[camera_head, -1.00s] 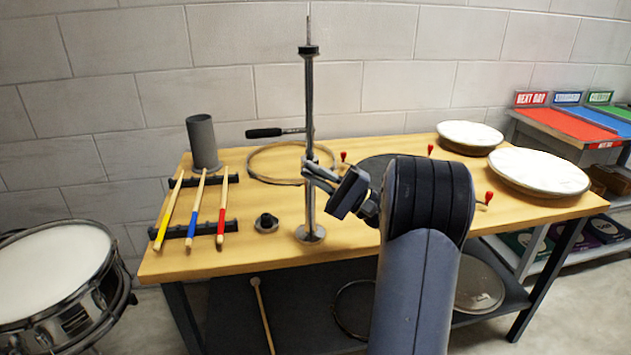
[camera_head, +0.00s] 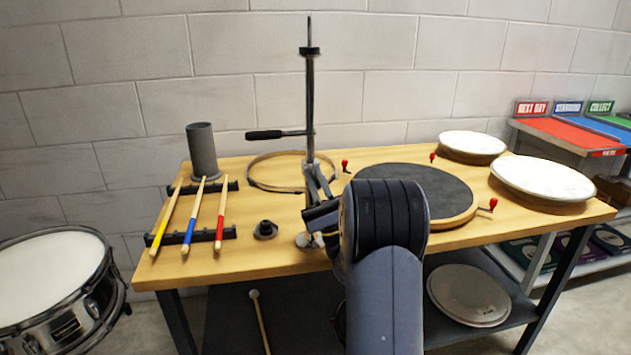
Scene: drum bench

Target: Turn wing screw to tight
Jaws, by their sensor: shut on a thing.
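A metal stand (camera_head: 311,100) rises upright from the wooden bench, with a thin rod and a black collar at its top. My gripper (camera_head: 314,178) is at the lower part of the stand, at clamp height, shut on the wing screw there. The wing screw itself is hidden behind my fingers and arm, so its angle cannot be made out. My arm reaches in from the front and covers part of the stand's round base (camera_head: 308,240).
A black-handled bar (camera_head: 266,134) is beside the stand. On the bench are a hoop (camera_head: 262,185), a grey cup (camera_head: 203,150), drumsticks (camera_head: 195,215) on a rack, a black knob (camera_head: 266,229), and a round dark pad (camera_head: 405,185) with red-handled clamps around it.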

